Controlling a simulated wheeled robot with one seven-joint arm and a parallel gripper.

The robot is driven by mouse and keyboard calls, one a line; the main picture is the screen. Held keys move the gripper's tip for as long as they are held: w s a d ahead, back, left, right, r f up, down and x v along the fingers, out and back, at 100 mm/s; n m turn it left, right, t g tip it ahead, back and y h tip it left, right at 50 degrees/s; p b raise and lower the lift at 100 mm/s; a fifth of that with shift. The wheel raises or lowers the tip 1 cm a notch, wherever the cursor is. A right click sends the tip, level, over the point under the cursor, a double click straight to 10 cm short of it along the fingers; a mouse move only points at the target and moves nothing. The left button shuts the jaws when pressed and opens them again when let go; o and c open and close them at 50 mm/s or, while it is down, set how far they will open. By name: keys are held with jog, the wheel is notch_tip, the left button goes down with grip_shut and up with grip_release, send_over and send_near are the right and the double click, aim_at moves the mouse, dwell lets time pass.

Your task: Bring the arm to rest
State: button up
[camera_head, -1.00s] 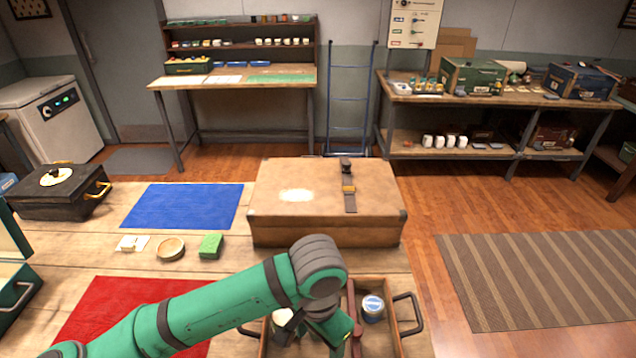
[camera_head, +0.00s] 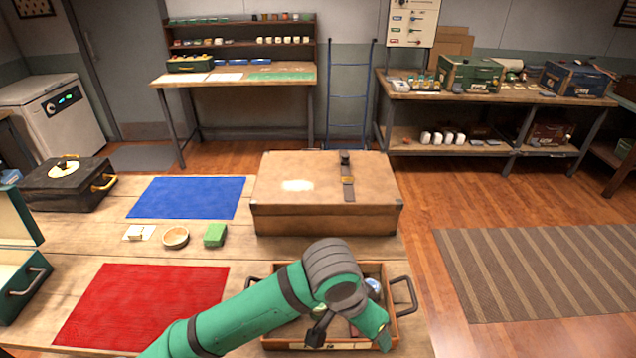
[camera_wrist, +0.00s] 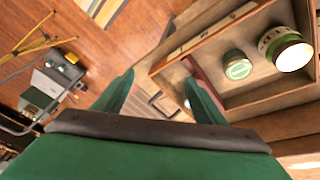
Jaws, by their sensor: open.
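My green arm reaches in from the bottom of the head view and bends over a wooden tray with dark handles (camera_head: 408,298) near the table's front. The tray (camera_wrist: 262,100) lies to the right of the fingers there. It holds a green-lidded container (camera_wrist: 238,66) and a larger light-topped one (camera_wrist: 289,50). Another container is partly hidden by the right finger. In the head view my arm hides much of the tray, and the fingertips are not clear.
A closed tan suitcase (camera_head: 322,195) stands behind the tray. A blue cloth (camera_head: 188,198), a red cloth (camera_head: 140,305), a small bowl (camera_head: 175,238) and a green block (camera_head: 215,235) lie to the left. A black case (camera_head: 65,187) stands at far left.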

jog(key=w+d+r+n+t+h, duration=0.35)
jog(key=d+r+h, duration=0.3)
jog(key=d, duration=0.25)
jog(key=w+d+r+n+t+h, duration=0.25)
jog(key=d+r+t+h, duration=0.25)
jog(key=d+r, duration=0.3)
jog(key=s+a+f+n+t+y, duration=0.45)
jog(key=a+f+y, duration=0.2)
jog(key=f, duration=0.35)
jog(key=s+a+f+n+t+y, duration=0.3)
jog(key=a+f+n+y, duration=0.25)
jog(key=a+f, duration=0.3)
jog(key=s+a+f+m+y, duration=0.1)
jog(key=s+a+f+m, duration=0.1)
jog(key=s+a, duration=0.2)
jog(key=s+a+f+m+g+y, duration=0.1)
jog(key=s+a+f+m, duration=0.1)
jog(key=s, duration=0.9)
jog(key=s+a+f+m+g+y, duration=0.1)
jog(key=s+a+f+m, duration=0.1)
jog(key=s+a, duration=0.3)
jog(key=shift+s+a+f, duration=0.4)
jog(key=shift+s+f, duration=0.35)
jog(key=shift+s, duration=0.85)
